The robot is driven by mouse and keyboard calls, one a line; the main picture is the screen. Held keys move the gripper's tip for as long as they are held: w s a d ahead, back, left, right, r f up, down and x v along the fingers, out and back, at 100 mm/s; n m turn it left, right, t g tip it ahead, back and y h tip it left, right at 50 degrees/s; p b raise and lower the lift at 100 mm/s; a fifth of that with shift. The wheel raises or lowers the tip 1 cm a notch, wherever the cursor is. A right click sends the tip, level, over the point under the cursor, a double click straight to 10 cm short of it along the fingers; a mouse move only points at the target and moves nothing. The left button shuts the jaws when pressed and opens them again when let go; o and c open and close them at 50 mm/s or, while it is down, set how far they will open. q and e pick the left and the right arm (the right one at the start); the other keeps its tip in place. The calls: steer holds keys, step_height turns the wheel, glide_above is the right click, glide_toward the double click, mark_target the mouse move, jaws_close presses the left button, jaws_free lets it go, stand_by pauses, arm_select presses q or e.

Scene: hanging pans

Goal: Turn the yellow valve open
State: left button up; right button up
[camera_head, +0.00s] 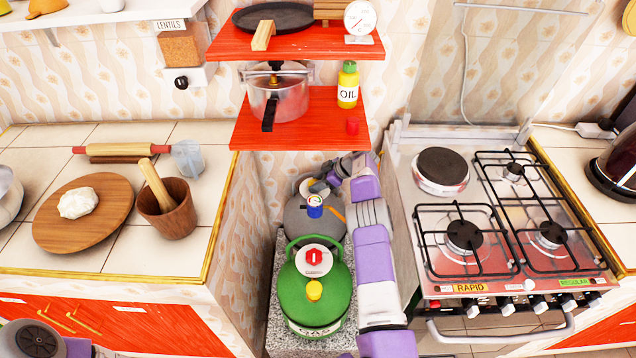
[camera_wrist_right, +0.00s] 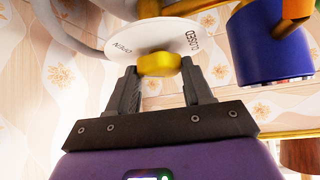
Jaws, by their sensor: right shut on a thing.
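The yellow valve knob (camera_wrist_right: 158,65) sits in front of a white disc (camera_wrist_right: 190,38) marked OPEN and CLOSED in the right wrist view. The fingers of my right gripper (camera_wrist_right: 160,82) are on either side of the knob, shut on it. In the head view the right gripper (camera_head: 323,186) reaches behind the grey cylinder (camera_head: 300,220), beside a white disc (camera_head: 305,186) near the wall. The knob there is mostly hidden by the gripper. Which mark the knob points to I cannot tell. My left gripper is not in view; only part of my left arm shows at lower left.
A green gas cylinder (camera_head: 310,305) stands in front of the grey one. A blue part (camera_wrist_right: 262,45) is close to the gripper's right. Red shelves (camera_head: 335,130) hang above, the stove (camera_head: 470,235) is at right, and a tiled counter (camera_head: 140,255) is at left.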

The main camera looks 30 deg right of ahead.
steer(key=o, duration=0.9)
steer(key=shift+d+r, duration=0.1)
steer(key=shift+r, duration=0.1)
steer(key=shift+o, duration=0.7)
steer(key=shift+f, duration=0.15)
steer(key=p+v, duration=0.2)
steer(key=v, duration=0.5)
steer(key=shift+s+r+p, duration=0.2)
steer(key=shift+p, duration=0.15)
steer(key=shift+d, duration=0.1)
